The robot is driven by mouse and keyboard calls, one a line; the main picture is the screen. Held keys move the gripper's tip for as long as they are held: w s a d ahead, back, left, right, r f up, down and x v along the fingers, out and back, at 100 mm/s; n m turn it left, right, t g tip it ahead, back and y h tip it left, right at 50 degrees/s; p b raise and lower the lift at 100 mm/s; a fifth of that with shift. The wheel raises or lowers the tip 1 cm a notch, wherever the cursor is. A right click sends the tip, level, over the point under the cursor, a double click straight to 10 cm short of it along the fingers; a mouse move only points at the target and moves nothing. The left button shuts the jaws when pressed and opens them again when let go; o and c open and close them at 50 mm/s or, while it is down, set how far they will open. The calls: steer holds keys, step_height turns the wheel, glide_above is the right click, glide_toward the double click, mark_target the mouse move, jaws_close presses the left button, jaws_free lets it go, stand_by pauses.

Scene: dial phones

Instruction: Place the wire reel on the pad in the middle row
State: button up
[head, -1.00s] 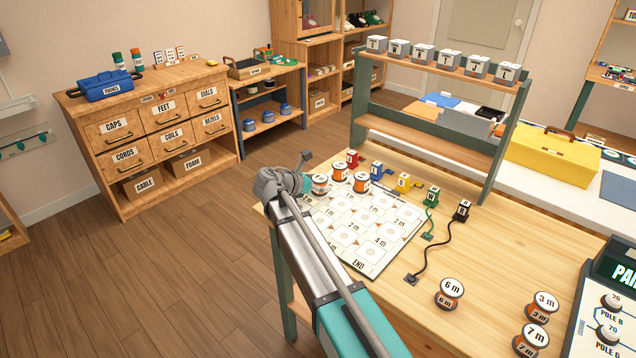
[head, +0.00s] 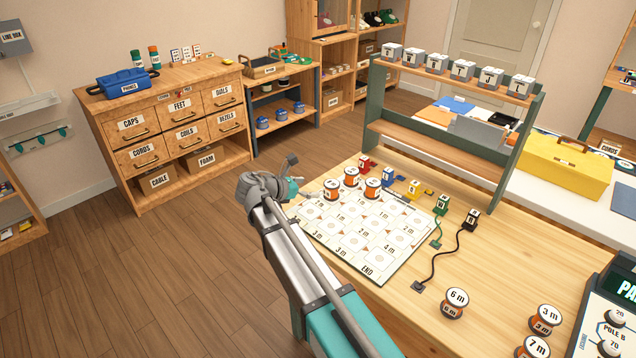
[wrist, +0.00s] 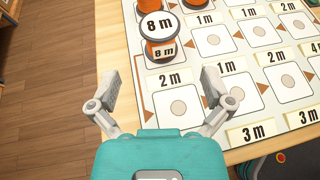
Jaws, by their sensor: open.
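The board (head: 372,274) on the wooden table carries white pads with round spots and length labels. Three orange-and-white reels stand at its back-left part, among them a left one (head: 332,191), a rear one (head: 351,177) and a right one (head: 372,189). In the wrist view an upright reel marked 8 m (wrist: 160,38) stands beyond my fingers, with another reel (wrist: 150,5) cut off behind it. My gripper (wrist: 161,88) is open and empty, above the table's edge and the board's left border.
A 6 m reel (head: 454,302), a 3 m reel (head: 543,320) and a 7 m reel (head: 533,348) stand on the table's right. Coloured plugs (head: 414,188) and a black cord (head: 447,262) lie behind and right of the board. A shelf rack (head: 440,140) rises behind.

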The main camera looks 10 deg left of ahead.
steer(key=shift+p+v, duration=0.3)
steer(key=shift+v, duration=1.05)
